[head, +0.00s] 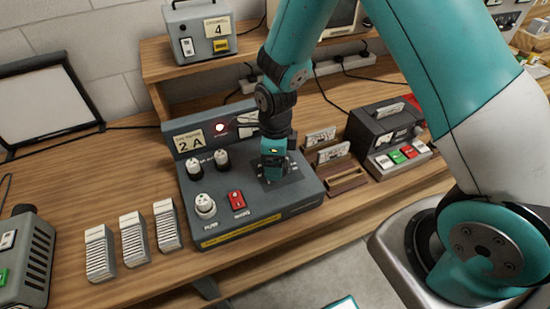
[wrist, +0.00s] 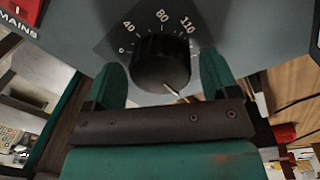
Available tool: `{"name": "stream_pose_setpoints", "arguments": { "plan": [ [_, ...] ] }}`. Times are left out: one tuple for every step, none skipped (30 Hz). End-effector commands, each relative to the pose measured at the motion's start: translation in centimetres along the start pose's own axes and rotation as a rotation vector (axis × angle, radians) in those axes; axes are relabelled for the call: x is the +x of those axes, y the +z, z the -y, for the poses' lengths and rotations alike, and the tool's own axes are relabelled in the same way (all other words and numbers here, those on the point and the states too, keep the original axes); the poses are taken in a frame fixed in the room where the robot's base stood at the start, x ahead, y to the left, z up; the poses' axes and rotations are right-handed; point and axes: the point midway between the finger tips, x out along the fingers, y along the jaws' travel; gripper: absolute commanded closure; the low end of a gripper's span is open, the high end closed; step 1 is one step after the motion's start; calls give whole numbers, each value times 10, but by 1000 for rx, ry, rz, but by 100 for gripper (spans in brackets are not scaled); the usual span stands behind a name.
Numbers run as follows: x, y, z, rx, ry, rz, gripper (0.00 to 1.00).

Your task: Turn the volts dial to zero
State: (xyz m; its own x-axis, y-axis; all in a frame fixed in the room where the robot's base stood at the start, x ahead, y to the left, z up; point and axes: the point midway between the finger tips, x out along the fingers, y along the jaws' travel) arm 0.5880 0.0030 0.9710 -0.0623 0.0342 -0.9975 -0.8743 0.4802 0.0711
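The volts dial is a black round knob (wrist: 162,62) on a grey panel in the wrist view. Printed marks around it include 40, 80 and 110, with a small mark at the left end. A white pointer line shows on the knob's lower right, away from the left end of the scale. My gripper (wrist: 163,80) straddles the knob with one green finger on each side; narrow gaps seem to remain, so it looks open. In the head view my gripper (head: 272,177) points down over the right part of the console marked 2A (head: 225,215) and hides the dial.
Card holders (head: 330,155) and a dark unit with coloured buttons (head: 388,140) stand to the right; ribbed blocks (head: 133,238) to the left.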

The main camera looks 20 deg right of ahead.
Motion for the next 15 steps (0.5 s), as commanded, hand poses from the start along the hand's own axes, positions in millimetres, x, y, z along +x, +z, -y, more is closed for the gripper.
{"name": "stream_pose_setpoints", "arguments": {
  "plan": [
    [0, 0, 0, 0, 0, 0, 32],
    [0, 0, 0, 0, 0, 0, 39],
    [0, 0, 0, 0, 0, 0, 48],
    [0, 0, 0, 0, 0, 0, 55],
    [0, 0, 0, 0, 0, 0, 62],
    [0, 0, 0, 0, 0, 0, 63],
    [0, 0, 0, 0, 0, 0, 63],
    [0, 0, 0, 0, 0, 0, 63],
    [0, 0, 0, -2, 0, 0, 63],
    [0, 0, 0, -3, 0, 0, 63],
    [0, 0, 0, -6, 1, 0, 63],
    [0, 0, 0, -11, 1, -1, 63],
    [0, 0, 0, -17, 1, -1, 63],
    [0, 0, 0, -25, 0, -2, 63],
    [0, 0, 0, -35, 0, -2, 63]
  ]
}}
